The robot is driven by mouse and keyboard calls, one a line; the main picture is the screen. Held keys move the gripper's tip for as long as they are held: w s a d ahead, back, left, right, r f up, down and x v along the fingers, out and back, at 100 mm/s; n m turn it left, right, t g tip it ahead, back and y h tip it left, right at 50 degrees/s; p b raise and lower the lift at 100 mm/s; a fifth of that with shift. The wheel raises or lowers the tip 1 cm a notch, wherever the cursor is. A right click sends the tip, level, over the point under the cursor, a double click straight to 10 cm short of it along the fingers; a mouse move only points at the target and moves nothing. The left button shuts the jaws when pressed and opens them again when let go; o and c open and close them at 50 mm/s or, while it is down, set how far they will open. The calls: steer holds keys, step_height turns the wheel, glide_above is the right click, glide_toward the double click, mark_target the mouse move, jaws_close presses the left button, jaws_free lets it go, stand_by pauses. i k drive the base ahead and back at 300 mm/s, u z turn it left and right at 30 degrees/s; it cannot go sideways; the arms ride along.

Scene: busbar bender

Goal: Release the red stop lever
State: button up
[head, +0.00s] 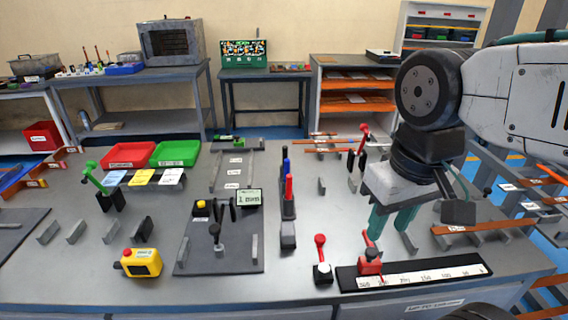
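A red stop block (370,267) sits on the black-and-white ruler strip (430,275) at the front right of the bench. A thin red lever (367,240) stands up from the block, tilted slightly. To its left, a separate red-knobbed lever (320,245) stands upright on a small black-and-white base. I cannot tell for sure which is the stop lever. My gripper (390,228) has two teal fingers pointing down, apart, with nothing seen between them. In the picture it is just above and right of the red block; its exact distance is unclear.
Red and blue upright handles (288,180) stand left of my gripper. A red-knobbed lever (363,130) stands behind it. A yellow box with a red button (140,262) sits at the front left. An orange copper-coloured bar (485,228) lies to the right.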

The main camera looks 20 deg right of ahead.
mark_target(324, 268)
steer(key=u, duration=0.05)
steer(key=k, duration=1)
steer(key=z, duration=0.6)
steer(key=i, duration=0.75)
steer(key=u, duration=1.2)
